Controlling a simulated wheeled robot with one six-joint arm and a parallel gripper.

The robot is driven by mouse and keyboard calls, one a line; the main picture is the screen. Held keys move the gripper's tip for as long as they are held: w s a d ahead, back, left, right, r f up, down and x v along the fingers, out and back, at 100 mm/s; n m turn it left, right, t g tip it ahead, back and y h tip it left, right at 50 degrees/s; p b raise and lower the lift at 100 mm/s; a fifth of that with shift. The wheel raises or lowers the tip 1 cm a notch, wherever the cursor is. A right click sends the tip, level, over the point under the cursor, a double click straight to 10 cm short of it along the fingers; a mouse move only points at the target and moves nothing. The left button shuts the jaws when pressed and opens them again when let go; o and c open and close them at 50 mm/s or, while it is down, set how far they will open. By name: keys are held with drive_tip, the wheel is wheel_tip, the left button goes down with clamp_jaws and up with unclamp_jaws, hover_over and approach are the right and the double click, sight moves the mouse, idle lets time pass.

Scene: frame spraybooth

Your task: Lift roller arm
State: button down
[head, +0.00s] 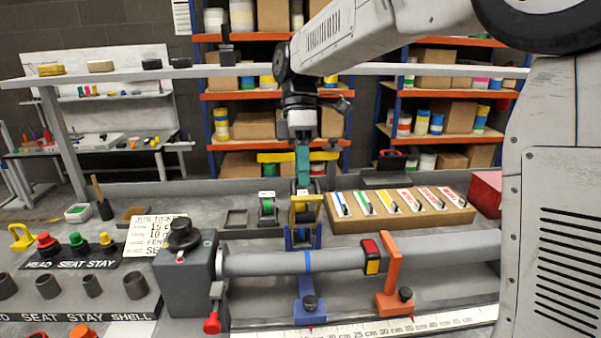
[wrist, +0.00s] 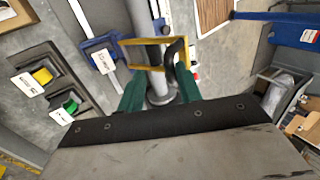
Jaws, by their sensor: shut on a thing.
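A yellow frame-like arm, which I take to be the roller arm (head: 306,212), stands over a blue base (head: 302,240) behind the clamped grey tube. My gripper (head: 302,184) comes down from above with teal fingers at the arm's top. In the wrist view the yellow arm (wrist: 150,41) is a rectangular frame, with a black curved part (wrist: 172,52) near its right end. The fingers (wrist: 160,84) reach it from below and are shut on it. The exact contact is partly hidden. Whether the arm is raised cannot be told.
The grey tube (head: 270,263) runs right from a grey clamp block (head: 186,270). An orange stand (head: 389,275) supports it. A tape holder with green tape (head: 267,208) is close left of the arm. A cardboard rack (head: 402,213) of labelled strips is close right.

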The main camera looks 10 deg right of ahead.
drive_tip(key=shift+w+d, duration=0.15)
drive_tip(key=shift+w, duration=0.25)
drive_tip(key=c, duration=1.5)
unclamp_jaws()
drive_tip(key=shift+o, duration=0.2)
drive_tip(key=shift+w, duration=0.2)
drive_tip(key=shift+s, duration=0.1)
drive_tip(key=v, duration=0.7)
drive_tip(key=shift+r, duration=0.4)
